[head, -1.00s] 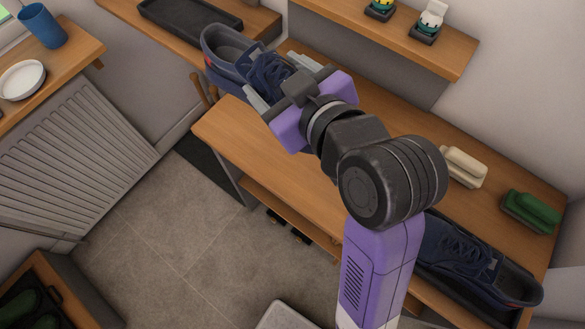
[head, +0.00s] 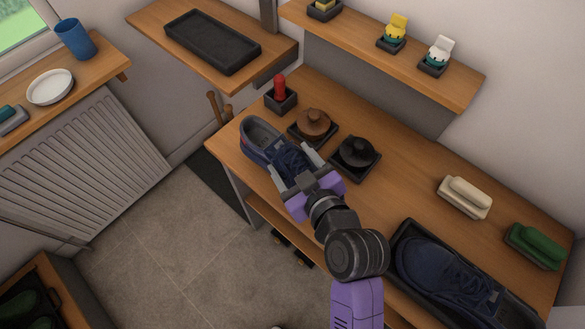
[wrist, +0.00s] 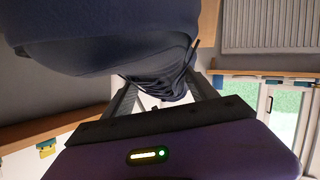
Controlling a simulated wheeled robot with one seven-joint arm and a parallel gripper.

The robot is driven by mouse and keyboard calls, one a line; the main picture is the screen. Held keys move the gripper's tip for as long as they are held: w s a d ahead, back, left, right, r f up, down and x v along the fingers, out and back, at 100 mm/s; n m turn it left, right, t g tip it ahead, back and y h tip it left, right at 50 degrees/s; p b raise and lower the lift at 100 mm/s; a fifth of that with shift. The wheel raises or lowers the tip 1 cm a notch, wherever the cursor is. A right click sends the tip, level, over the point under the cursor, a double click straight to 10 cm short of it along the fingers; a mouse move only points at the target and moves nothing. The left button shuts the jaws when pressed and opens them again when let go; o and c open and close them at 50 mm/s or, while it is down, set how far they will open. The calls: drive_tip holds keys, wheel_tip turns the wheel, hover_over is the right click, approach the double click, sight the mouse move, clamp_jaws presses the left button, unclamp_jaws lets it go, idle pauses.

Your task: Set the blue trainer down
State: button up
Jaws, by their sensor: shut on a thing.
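The blue trainer (head: 262,138) is at the far left end of the wooden bench (head: 405,190), its open heel end pointing to the upper left. My gripper (head: 297,172) is shut on its laced front part. In the wrist view the trainer (wrist: 110,45) fills the upper left, with dark laces between the two fingers (wrist: 165,98). I cannot tell whether its sole touches the bench. A second dark blue trainer (head: 440,265) lies in a black tray (head: 401,232) at the bench's right end.
Beside the held trainer stand a red-handled item (head: 280,92), a brown round tin (head: 313,123) and a black one (head: 356,153). A cream brush (head: 465,196) and a green brush (head: 537,245) lie farther right. An empty black tray (head: 212,41) sits on the left shelf.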

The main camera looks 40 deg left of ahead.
drive_tip(key=shift+f, duration=2)
drive_tip(key=shift+f, duration=0.15)
drive_tip(key=o, duration=1.9)
